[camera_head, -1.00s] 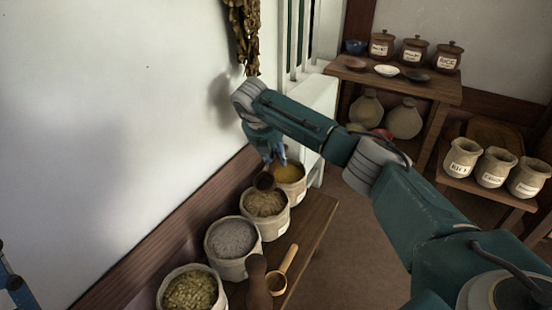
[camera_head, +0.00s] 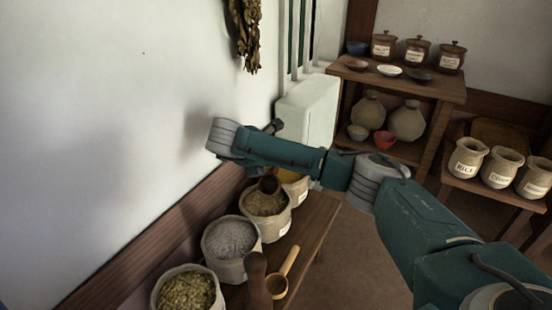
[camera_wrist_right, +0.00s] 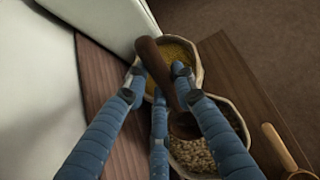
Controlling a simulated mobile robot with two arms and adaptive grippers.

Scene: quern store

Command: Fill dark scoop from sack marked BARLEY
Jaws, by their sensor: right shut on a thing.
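The dark scoop (camera_head: 268,185) has its bowl at the far side of the sack of tan grain (camera_head: 264,203). My right gripper (camera_wrist_right: 160,78) is shut on its handle in the wrist view, where the handle slants up between the fingers. The bowl (camera_wrist_right: 184,126) is low over or touching the far part of the tan grain (camera_wrist_right: 195,154); I cannot tell whether it holds any. The sack labels are too small to read, so I cannot tell which is BARLEY. My left gripper is out of view.
A yellow-filled sack (camera_head: 296,188) stands beyond; a pale-grey-filled sack (camera_head: 230,240) and a green-filled sack (camera_head: 186,292) stand nearer. A light wooden scoop (camera_head: 282,275) and a dark wooden object (camera_head: 257,280) are beside them. The wall is close on the left.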

